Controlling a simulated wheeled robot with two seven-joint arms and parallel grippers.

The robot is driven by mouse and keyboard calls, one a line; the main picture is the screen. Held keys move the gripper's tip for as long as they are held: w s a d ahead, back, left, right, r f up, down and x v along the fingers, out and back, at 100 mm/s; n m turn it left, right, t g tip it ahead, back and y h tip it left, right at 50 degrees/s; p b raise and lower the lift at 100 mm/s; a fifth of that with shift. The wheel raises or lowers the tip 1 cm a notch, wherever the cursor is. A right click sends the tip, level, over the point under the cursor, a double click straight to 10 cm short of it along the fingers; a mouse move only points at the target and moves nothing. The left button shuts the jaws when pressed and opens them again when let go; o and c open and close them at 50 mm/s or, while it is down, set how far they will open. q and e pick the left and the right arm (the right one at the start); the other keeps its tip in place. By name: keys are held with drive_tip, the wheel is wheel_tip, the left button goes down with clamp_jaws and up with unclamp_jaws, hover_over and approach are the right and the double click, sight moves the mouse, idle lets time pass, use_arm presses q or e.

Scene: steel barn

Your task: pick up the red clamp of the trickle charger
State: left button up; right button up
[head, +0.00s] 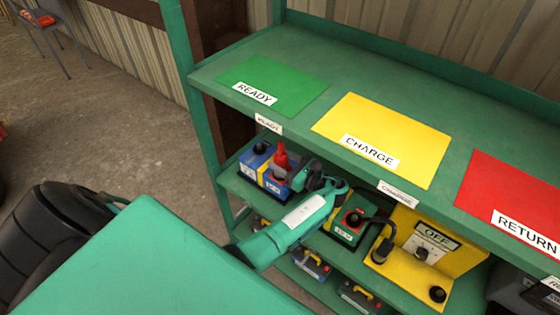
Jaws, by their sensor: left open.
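A red upright piece that looks like the red clamp (281,160) stands on a blue and yellow battery-like box (256,166) on the shelf below the top one. My left gripper (304,176) is open, just right of the red piece in the picture; I cannot tell whether they touch. My wrist hides part of the box and shelf. A yellow unit marked OFF (437,240), which looks like the trickle charger, stands further right on that shelf. A black cable runs from near it to a green and red box (350,226). My right gripper is out of view.
The green rack's top shelf holds a green READY mat (272,84), a yellow CHARGE mat (385,130) and a red RETURN mat (510,195). Its edge overhangs the shelf where my gripper is. More boxes (312,264) sit lower.

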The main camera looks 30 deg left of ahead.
use_arm(q)
drive_tip(key=shift+a, duration=0.6)
clamp_jaws()
